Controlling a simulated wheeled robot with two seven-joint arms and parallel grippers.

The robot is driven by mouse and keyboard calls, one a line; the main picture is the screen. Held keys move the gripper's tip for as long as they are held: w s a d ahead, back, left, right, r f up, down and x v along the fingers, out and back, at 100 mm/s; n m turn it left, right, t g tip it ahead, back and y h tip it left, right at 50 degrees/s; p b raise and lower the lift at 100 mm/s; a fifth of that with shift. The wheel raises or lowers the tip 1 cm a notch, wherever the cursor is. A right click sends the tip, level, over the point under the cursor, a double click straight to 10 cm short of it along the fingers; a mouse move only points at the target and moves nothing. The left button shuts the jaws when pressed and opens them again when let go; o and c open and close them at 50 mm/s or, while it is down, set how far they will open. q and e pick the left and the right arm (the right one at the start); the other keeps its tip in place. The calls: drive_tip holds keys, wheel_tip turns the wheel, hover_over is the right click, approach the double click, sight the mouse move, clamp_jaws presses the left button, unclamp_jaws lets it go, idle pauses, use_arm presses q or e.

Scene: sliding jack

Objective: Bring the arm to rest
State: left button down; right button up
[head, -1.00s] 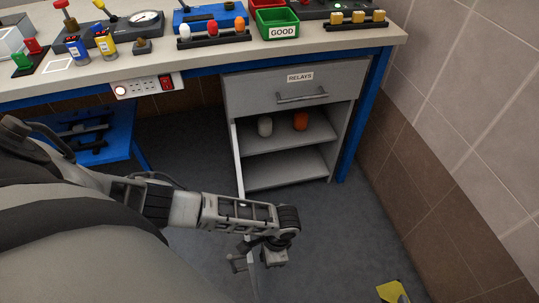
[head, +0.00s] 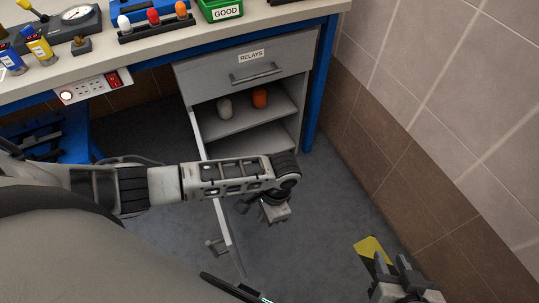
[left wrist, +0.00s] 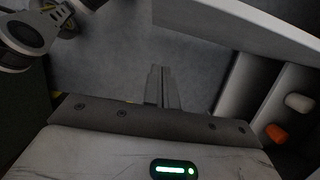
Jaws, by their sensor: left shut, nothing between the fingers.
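My left gripper (head: 275,212) hangs at the end of my left arm, in front of the grey cabinet and to the right of its open door (head: 222,225) in the head view. Its shut, empty fingers also show in the left wrist view (left wrist: 160,86), over the grey floor. The door stands swung out, seen nearly edge-on, its handle (head: 215,246) on the left side. My right gripper (head: 392,262) shows at the bottom right, its two fingers apart, with the rest of its arm out of view.
The cabinet has a closed RELAYS drawer (head: 285,62) above shelves holding a white item (head: 225,107) and an orange item (head: 260,98). A workbench (head: 150,55) bears instruments and a green GOOD bin (head: 222,8).

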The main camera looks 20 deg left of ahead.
use_arm(q)
drive_tip(key=shift+d, duration=0.1)
drive_tip(key=s+d+r+n+t+h, duration=0.2)
drive_tip(key=s+d+r+h, duration=0.25)
drive_tip(key=d+r, duration=0.25)
drive_tip(key=s+a+r+n+t+y, duration=0.3)
drive_tip(key=s+a+r+n+t, duration=0.15)
drive_tip(key=a+r, duration=0.65)
drive_tip(key=w+d+f+t+h, duration=0.3)
drive_tip(key=w+d+f+t, duration=0.1)
drive_tip(key=w+f+t, duration=0.2)
drive_tip(key=shift+d+f+h, duration=0.35)
drive_tip(key=shift+d+f, duration=0.05)
drive_tip(key=shift+f, duration=0.3)
drive_tip(key=shift+w+d+m, duration=0.1)
drive_tip(key=shift+m, duration=0.15)
